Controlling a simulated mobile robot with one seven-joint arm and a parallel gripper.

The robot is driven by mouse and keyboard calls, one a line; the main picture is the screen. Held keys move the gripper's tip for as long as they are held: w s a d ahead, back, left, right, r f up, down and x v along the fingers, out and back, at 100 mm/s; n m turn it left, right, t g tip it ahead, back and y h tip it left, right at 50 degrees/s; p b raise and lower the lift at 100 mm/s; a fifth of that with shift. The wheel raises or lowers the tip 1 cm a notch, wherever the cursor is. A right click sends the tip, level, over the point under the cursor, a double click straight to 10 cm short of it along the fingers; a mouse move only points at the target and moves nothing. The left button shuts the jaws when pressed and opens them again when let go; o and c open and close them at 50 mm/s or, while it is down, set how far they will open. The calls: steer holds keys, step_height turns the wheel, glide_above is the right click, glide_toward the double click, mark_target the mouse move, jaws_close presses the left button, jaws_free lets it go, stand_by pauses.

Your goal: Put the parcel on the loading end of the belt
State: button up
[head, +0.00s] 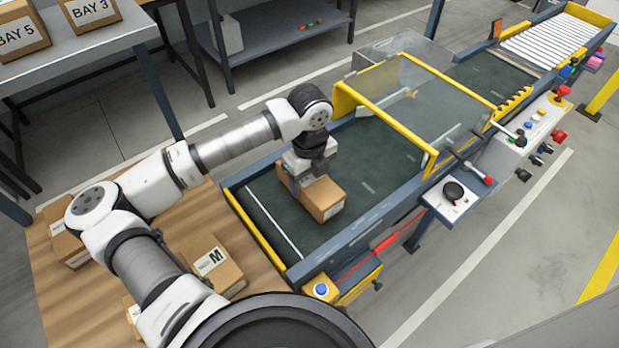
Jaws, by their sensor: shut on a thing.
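The parcel (324,201) is a small brown cardboard box with a white label on its right side. It is at the near, loading end of the dark green belt (275,207), past the white line across the belt. My gripper (306,183) is above the parcel's left part, pointing down, and is shut on it. The fingertips are partly hidden by the gripper body and the box. I cannot tell whether the parcel's underside touches the belt.
A yellow-framed clear guard (405,95) covers the belt farther on. A control panel (535,130) with knobs and levers lines the right side. Other boxes, one marked M (212,262), lie on the wooden table (90,300) at left.

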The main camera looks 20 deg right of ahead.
mark_target(309, 177)
steer(key=shift+f, duration=0.5)
steer(key=shift+f, duration=0.25)
steer(key=o, duration=1.2)
steer(key=shift+r, duration=0.1)
steer(key=shift+o, duration=0.2)
steer(key=shift+r, duration=0.1)
step_height(309, 177, up, 12)
steer(key=b, duration=0.2)
